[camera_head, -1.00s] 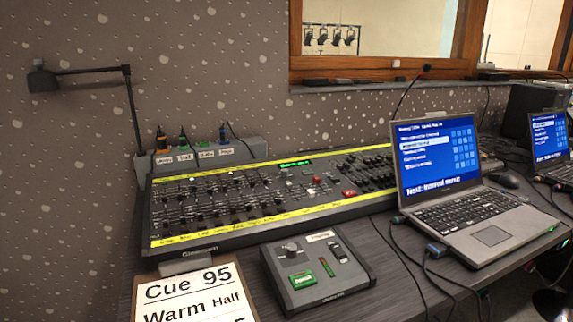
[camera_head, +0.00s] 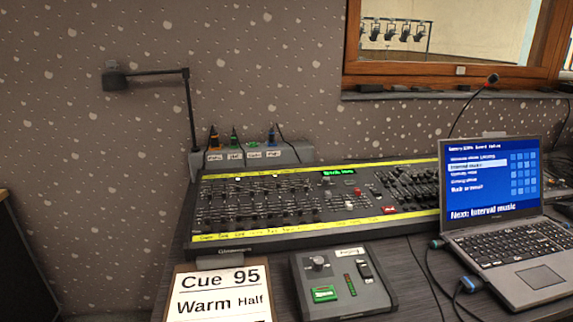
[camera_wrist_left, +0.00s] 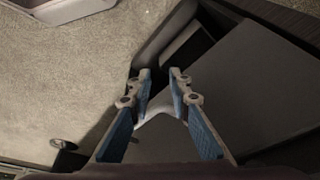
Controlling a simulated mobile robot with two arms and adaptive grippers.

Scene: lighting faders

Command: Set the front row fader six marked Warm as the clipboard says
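The lighting desk (camera_head: 260,208) with rows of faders and yellow label strips lies on the table in the head view. Its front row of faders (camera_head: 240,215) is in sight, but the labels are too small to read. The clipboard (camera_head: 222,298) at the front reads "Cue 95" and "Warm Half"; its lower part is cut off. My left gripper (camera_wrist_left: 160,98) is open and empty in the left wrist view, above the floor and a dark surface, away from the desk. It does not show in the head view. My right gripper is in neither view.
A small control box (camera_head: 342,283) stands right of the clipboard. A laptop (camera_head: 502,225) with cables stands on the right. A lamp (camera_head: 150,78) rises behind the desk's left end, beside a grey box (camera_head: 300,152) with plugs. A pale tray (camera_wrist_left: 70,8) lies on the carpet.

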